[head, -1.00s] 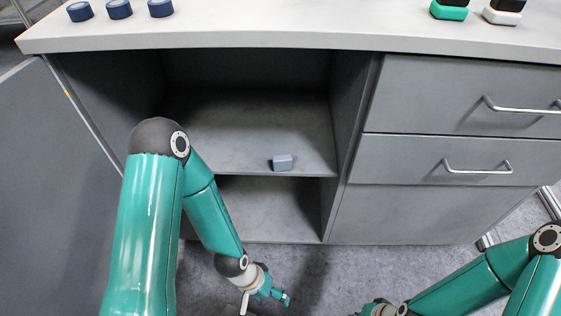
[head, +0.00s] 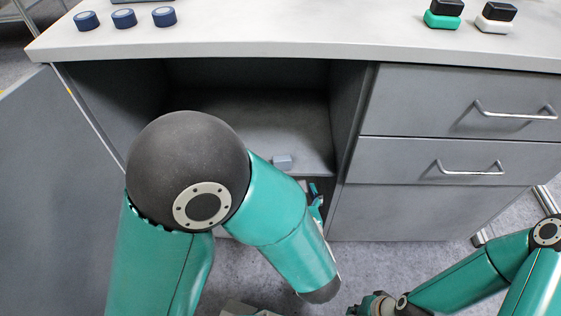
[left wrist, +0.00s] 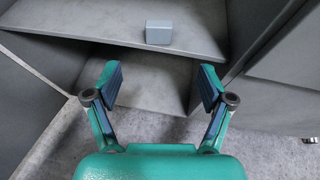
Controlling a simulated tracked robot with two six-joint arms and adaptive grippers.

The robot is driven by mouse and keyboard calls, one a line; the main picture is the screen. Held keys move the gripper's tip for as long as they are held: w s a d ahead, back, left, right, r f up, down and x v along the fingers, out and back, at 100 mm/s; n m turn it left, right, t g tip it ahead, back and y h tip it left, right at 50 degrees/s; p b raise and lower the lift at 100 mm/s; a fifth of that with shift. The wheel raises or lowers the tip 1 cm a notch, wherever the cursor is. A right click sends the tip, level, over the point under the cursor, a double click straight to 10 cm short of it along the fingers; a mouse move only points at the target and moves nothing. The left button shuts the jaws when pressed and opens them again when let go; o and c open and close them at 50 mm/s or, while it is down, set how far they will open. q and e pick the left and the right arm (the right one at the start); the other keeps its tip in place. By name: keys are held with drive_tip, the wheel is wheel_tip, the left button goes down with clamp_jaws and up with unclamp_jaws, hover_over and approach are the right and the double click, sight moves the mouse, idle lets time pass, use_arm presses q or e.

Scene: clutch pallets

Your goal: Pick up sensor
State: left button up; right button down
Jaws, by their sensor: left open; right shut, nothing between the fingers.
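The sensor is a small blue-grey block (head: 283,162) on the shelf inside the open cabinet, close to the shelf's front edge. It also shows in the left wrist view (left wrist: 159,32), upright on the shelf, beyond and between my fingertips. My left gripper (left wrist: 160,84) is open and empty, in front of the shelf and apart from the block. In the head view my left forearm hides most of this gripper; only a bit of it shows just below the block. My right gripper (head: 360,306) is shut and empty at the bottom, away from the cabinet.
The shelf (head: 250,120) sits between the cabinet's side walls, with a lower compartment under it. The open door (head: 60,180) stands at left. Drawers with handles (head: 515,112) are at right. The countertop (head: 300,35) above holds several blue round pieces and two stacked block pairs.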

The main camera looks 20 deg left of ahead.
sight(282, 163)
use_arm(q)
drive_tip(key=b+x, duration=0.2)
drive_tip(key=x, duration=0.9)
drive_tip(key=shift+s+f, duration=0.1)
drive_tip(key=shift+s, duration=0.05)
drive_tip(key=b+x, duration=0.1)
drive_tip(key=x, duration=0.1)
drive_tip(key=b+x, duration=0.1)
drive_tip(key=x, duration=0.1)
drive_tip(key=shift+w+a+f, duration=0.15)
drive_tip(key=shift+w+f, duration=0.1)
drive_tip(key=shift+f, duration=0.15)
drive_tip(key=shift+w+a, duration=0.1)
drive_tip(key=shift+w, duration=0.15)
drive_tip(key=shift+c, duration=0.3)
drive_tip(key=c, duration=1.2)
drive_tip(key=shift+r, duration=0.1)
